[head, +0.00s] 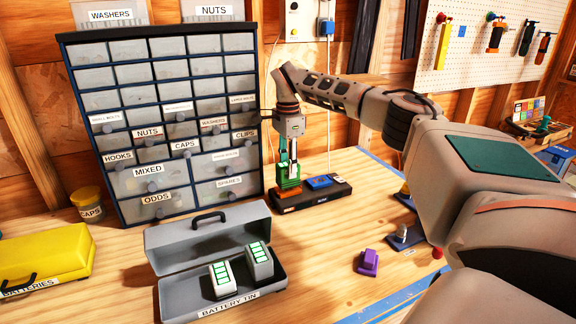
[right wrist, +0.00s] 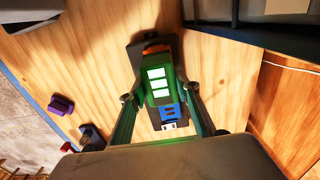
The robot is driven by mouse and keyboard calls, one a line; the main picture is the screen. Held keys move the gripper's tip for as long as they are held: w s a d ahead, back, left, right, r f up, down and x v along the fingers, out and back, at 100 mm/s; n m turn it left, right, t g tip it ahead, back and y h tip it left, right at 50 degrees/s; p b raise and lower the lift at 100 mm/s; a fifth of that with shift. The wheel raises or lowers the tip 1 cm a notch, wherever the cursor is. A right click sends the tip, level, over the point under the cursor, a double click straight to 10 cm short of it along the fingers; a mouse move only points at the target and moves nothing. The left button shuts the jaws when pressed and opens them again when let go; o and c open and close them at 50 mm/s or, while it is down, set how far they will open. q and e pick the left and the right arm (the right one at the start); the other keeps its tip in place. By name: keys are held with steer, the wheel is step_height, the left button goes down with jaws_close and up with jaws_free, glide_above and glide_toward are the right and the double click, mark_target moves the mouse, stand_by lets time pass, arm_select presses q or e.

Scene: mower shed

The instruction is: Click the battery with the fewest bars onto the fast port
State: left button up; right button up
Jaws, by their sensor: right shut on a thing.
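A green battery (head: 289,177) is upright at the left end of a black charger strip (head: 318,199). My right gripper (head: 290,163) is shut on it from above. In the right wrist view the battery (right wrist: 158,72) shows three pale bars between the fingers (right wrist: 160,98). An orange port (head: 288,192) shows just below the battery; I cannot tell if it is seated there. A blue port (head: 320,182) and a whitish port (head: 339,179) are uncovered to the right. Two white batteries (head: 220,279) (head: 259,262) with several green bars stand in the open battery tin (head: 178,298). My left gripper is out of view.
A drawer cabinet (head: 125,213) stands behind the tin, left of the charger. A yellow batteries case (head: 45,255) and a caps jar (head: 88,203) are at left. A purple object (head: 368,262) and a dark-based fixture (head: 404,237) lie right of clear bench.

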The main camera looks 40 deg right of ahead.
steer(key=shift+f, duration=0.65)
stand_by(0.8)
steer(key=o, duration=1.3)
step_height(320, 180, up, 12)
steer(key=shift+r, duration=0.1)
